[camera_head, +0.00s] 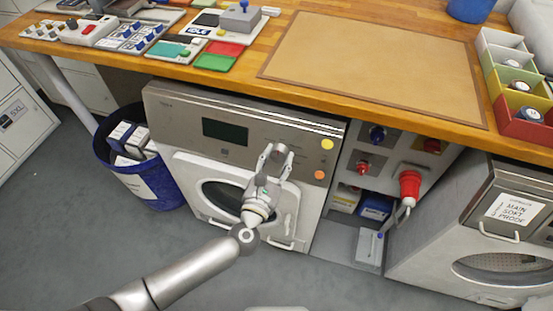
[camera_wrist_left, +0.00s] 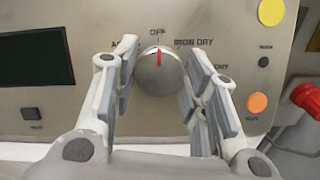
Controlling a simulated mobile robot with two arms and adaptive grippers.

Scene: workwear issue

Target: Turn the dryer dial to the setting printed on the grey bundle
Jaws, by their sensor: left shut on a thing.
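The dryer (camera_head: 180,105) stands under the wooden counter, with a dark display on its panel. Its round grey dial (camera_wrist_left: 158,76) has a red pointer that points up at OFF. IRON DRY is printed to the upper right of the dial; another label at upper left is partly hidden by a finger. My left gripper (camera_head: 270,160) is at the panel, shut on the dial, with a finger on each side; its fingers also show in the left wrist view (camera_wrist_left: 158,88). I cannot make out a grey bundle in either view. My right gripper is not in view.
A yellow button (camera_head: 327,144) and an orange button (camera_head: 320,174) sit right of the dial. A red handle (camera_head: 409,185) sticks out farther right. A blue bin (camera_head: 160,190) stands left of the dryer. A brown mat (camera_head: 375,65) lies bare on the counter.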

